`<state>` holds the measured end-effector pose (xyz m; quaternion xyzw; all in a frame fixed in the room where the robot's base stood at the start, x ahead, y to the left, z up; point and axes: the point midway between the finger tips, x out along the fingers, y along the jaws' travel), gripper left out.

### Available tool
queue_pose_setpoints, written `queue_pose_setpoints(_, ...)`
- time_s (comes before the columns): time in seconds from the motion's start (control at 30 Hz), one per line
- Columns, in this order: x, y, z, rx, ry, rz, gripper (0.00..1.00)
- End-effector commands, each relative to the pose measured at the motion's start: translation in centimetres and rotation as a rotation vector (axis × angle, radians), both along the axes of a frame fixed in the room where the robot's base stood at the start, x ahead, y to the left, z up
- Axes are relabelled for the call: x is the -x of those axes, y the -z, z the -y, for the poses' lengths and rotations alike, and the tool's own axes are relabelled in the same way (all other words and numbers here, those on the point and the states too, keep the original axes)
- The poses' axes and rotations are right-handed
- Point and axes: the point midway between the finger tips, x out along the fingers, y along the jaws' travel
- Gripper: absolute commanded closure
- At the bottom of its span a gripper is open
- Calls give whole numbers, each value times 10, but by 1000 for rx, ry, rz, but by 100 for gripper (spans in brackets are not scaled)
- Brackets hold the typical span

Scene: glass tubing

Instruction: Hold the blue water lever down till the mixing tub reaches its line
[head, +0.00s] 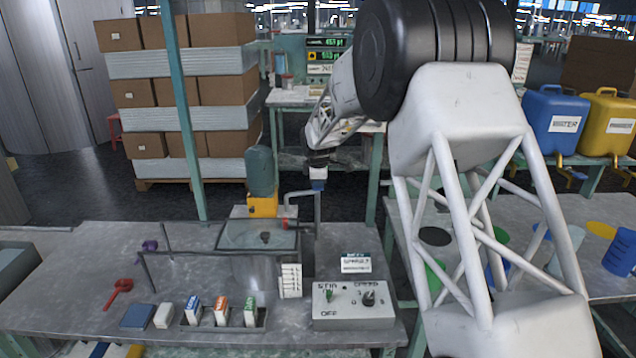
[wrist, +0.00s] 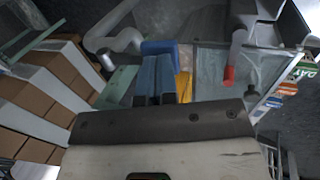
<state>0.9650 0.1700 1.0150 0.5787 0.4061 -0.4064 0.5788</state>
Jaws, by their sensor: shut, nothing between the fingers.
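My gripper (head: 318,176) is above the bench, over the upright pipe of a grey tap (head: 317,208) behind the mixing tub. In the wrist view my two blue-grey fingers (wrist: 155,62) are closed together and empty. A bright blue piece (wrist: 160,47), which looks like the water lever, lies just beyond the fingertips; I cannot tell if they touch. A small blue patch also shows under my gripper in the head view. The mixing tub (head: 255,270) has a clear lid (head: 240,230) and a white marked scale (head: 291,281) at its front right. Its water level is not readable.
A green motor (head: 261,172) on a yellow base (head: 262,204) stands left of the tap. A control box (head: 352,305) with stir and speed controls is in front. A red scoop (head: 118,290) lies left. Blue (head: 556,112) and yellow (head: 606,118) containers stand right.

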Motion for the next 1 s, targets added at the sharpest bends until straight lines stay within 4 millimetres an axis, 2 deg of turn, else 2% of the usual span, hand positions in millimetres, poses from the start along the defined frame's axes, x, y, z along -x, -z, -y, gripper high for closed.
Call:
queue_pose_setpoints(0.27,3,-18,0,0,0,1,100)
queue_pose_setpoints(0.47,7,-45,0,0,0,2,100)
queue_pose_setpoints(0.8,16,-101,0,0,-1,2,100)
queue_pose_setpoints(1.0,20,-126,0,0,0,2,100)
